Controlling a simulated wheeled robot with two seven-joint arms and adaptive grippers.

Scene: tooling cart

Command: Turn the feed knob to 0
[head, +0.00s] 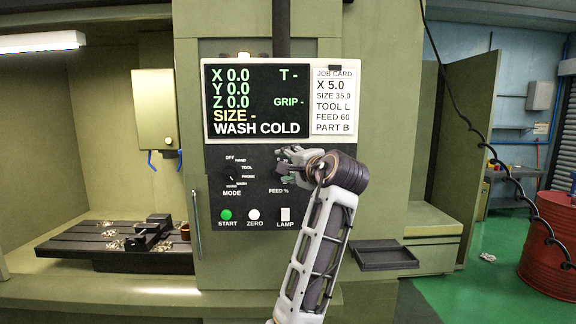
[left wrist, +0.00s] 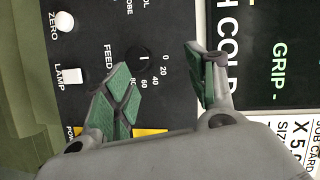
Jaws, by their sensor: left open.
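The feed knob (left wrist: 143,57) is a small dark dial on the black control panel (left wrist: 90,30), with a short pale mark on its face. Numbers from 0 to 80 curve beside it; which one the mark points to is unclear. My left gripper (left wrist: 157,60) is open, with green-padded fingers on either side of the knob in the picture and nothing between them. I cannot tell whether they touch it. In the head view my left gripper (head: 282,160) is in front of the panel above the FEED % label and hides the knob. My right gripper is not in view.
The mode knob (head: 232,178) is left of the gripper. The START button (head: 226,215), ZERO button (head: 254,215) and LAMP switch (head: 285,215) sit below. The screen (head: 240,100) and job card (head: 333,100) are above. A dark tray (head: 385,256) juts out at lower right.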

